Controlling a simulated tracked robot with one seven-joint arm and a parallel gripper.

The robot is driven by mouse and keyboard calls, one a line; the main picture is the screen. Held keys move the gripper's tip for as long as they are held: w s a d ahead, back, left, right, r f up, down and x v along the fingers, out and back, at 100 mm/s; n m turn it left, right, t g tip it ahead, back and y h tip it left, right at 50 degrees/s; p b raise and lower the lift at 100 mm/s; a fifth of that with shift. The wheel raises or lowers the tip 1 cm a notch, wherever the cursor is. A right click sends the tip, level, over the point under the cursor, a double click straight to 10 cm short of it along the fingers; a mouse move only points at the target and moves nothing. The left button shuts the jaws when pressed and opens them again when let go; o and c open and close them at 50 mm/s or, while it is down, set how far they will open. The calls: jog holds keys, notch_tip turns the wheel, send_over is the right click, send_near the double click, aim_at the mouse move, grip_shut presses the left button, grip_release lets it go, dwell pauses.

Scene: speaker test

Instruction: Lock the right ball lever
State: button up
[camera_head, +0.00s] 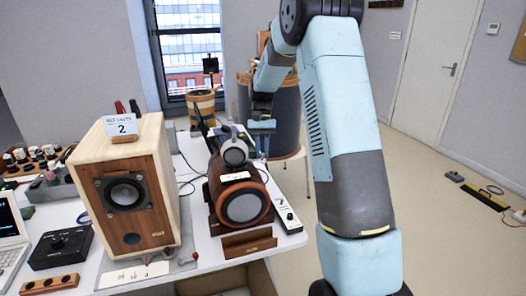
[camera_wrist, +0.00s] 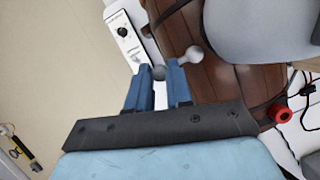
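In the wrist view, a pale ball lever (camera_wrist: 194,53) on a short stem stands against the brown wooden speaker (camera_wrist: 184,27), just right of my fingertips. A darker grey ball (camera_wrist: 158,73) shows in the narrow gap between the two blue fingers of my gripper (camera_wrist: 158,80). I cannot tell whether the fingers touch this ball, or whether it belongs to the same lever. In the head view, my gripper (camera_head: 262,127) is low behind and right of the round brown speaker (camera_head: 242,206), which hides the lever.
A square wooden speaker (camera_head: 130,190) stands on the left of the white table (camera_head: 206,238). A white control strip (camera_head: 287,212) lies right of the round speaker, also seen in the wrist view (camera_wrist: 124,35). A red knob (camera_wrist: 280,113) and cables are at the wrist view's right.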

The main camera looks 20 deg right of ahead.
jog(key=o, duration=0.4)
jog(key=v, duration=1.3)
jog(key=shift+w+d+r, duration=0.1)
jog(key=shift+w+r, duration=0.15)
